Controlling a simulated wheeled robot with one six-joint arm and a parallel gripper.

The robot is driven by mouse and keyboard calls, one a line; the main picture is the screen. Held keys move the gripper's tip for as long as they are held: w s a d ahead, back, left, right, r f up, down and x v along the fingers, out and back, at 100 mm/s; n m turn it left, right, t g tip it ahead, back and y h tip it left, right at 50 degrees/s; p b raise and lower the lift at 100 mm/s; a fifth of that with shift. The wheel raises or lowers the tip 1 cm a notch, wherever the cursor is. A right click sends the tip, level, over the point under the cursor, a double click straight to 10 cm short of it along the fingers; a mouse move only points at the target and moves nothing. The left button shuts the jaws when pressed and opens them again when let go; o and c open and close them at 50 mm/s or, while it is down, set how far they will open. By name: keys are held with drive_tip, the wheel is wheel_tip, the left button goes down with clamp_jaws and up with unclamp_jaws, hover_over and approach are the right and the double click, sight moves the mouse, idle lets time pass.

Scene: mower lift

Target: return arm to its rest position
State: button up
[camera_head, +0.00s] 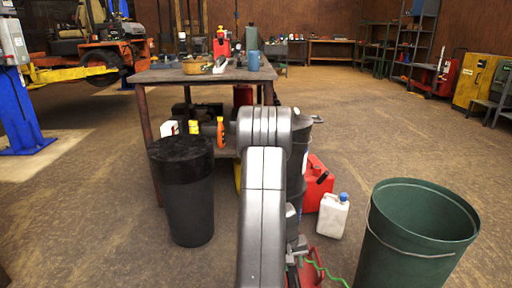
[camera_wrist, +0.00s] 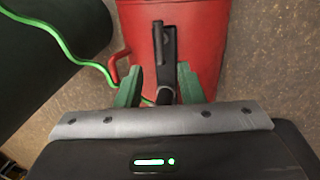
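My arm (camera_head: 264,200) fills the middle of the head view, reaching down and forward. My gripper (camera_wrist: 160,86) shows in the wrist view with two green fingers spread apart. It is open, above a red container (camera_wrist: 205,30). A black bar-like part (camera_wrist: 163,50) on the container's top runs down toward the gap between the fingers. I cannot tell whether the fingers touch it. In the head view the gripper is mostly hidden low behind the arm, near a red object (camera_head: 312,272) on the floor.
A green bin (camera_head: 415,235) stands at right, with a white jug (camera_head: 333,216) and red can (camera_head: 317,185) nearby. A black bin (camera_head: 182,190) stands left. A cluttered workbench (camera_head: 165,75) stands ahead. A green cord (camera_wrist: 60,40) crosses beside the gripper. Open floor lies at right.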

sight(296, 281)
wheel_tip(296, 281, up, 4)
drive_tip(key=f+b, duration=0.1)
drive_tip(key=f, duration=0.3)
drive_tip(key=d+f+b, duration=0.1)
drive_tip(key=f+b, duration=0.1)
drive_tip(key=f, duration=0.3)
drive_tip(key=d+f+b, duration=0.1)
drive_tip(key=f+b, duration=0.1)
drive_tip(key=f, duration=0.2)
drive_tip(key=shift+f, duration=0.35)
drive_tip(key=shift+w+r+m+p, duration=0.15)
drive_tip(key=shift+r+m+p, duration=0.35)
drive_tip(key=shift+p, duration=0.3)
drive_tip(key=m+g+p, duration=0.1)
drive_tip(key=m+p, duration=0.2)
drive_tip(key=m, duration=0.2)
drive_tip(key=shift+r+p, duration=0.1)
drive_tip(key=shift+p, duration=0.25)
drive_tip(key=s+p+v, duration=0.1)
drive_tip(key=p+v, duration=0.3)
drive_tip(key=v, duration=1)
drive_tip(key=shift+a, duration=0.25)
drive_tip(key=shift+r, duration=0.1)
